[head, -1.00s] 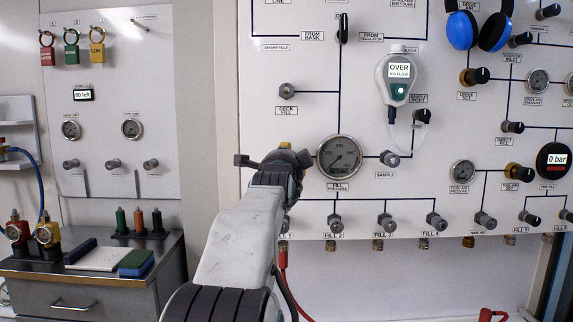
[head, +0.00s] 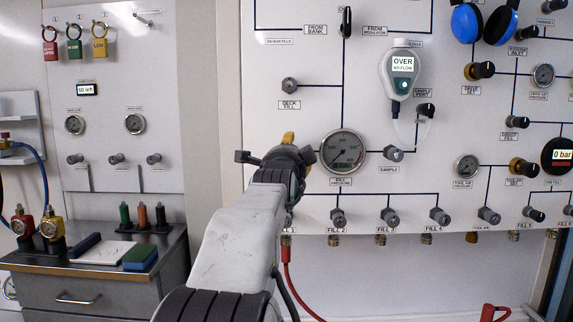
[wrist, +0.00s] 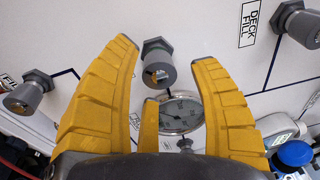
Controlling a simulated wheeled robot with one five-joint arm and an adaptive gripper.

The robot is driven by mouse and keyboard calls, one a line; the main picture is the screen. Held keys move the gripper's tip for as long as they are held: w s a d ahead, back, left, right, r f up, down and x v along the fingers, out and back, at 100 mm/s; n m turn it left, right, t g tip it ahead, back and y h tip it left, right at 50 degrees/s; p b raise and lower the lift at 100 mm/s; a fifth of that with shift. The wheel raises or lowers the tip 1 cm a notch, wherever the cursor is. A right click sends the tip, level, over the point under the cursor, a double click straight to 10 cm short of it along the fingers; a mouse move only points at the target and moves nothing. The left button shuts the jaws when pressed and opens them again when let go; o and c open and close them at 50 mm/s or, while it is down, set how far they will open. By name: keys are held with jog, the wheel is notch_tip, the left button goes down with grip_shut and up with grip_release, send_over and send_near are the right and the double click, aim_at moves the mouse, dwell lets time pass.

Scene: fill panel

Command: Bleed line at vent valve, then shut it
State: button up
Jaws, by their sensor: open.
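In the wrist view, a grey valve knob (wrist: 158,65) with a green band at its base stands out from the panel between my fingers. Its label is not readable, so I cannot confirm that it is the vent valve. My gripper (wrist: 164,52) is open, with yellow fingers on both sides of the knob and visible space around it. In the head view my gripper (head: 289,138) is at the panel, left of the fill pressure gauge (head: 343,151). My arm hides the knob there. The gauge also shows beyond the fingers in the wrist view (wrist: 181,112).
The deck fill valve (head: 289,85) is above my gripper. A row of fill valves (head: 388,217) runs below. A flow meter reading "OVER NO FLOW" (head: 402,70) hangs at right. A red hose (head: 287,268) hangs below my arm. A steel cabinet (head: 90,280) stands at left.

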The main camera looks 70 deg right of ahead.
jog(key=v, duration=1)
jog(key=shift+r, duration=0.1)
dwell(1.6)
